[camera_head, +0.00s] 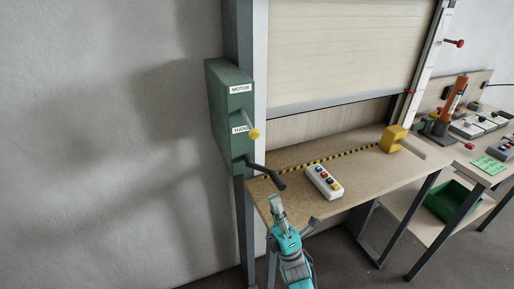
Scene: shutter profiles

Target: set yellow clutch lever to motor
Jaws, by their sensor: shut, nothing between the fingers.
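A green clutch box (231,110) is fixed to the frame post on the left. Its upper label reads MOTOR (240,88) and its lower label reads HAND (239,128), partly covered by the lever. The clutch lever with a yellow knob (254,134) sticks out at the HAND label, below MOTOR. A dark crank handle (268,175) juts from the bottom of the box. My gripper (275,203) is shut and empty in front of the table's left edge, below and to the right of the lever, apart from it.
A table (365,165) holds a white pendant with coloured buttons (324,182) and a yellow block (393,139). A partly raised shutter (345,50) hangs behind it. A side bench at right carries an orange tube tool (453,98) and a green bin (453,201). Left of the box is bare wall.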

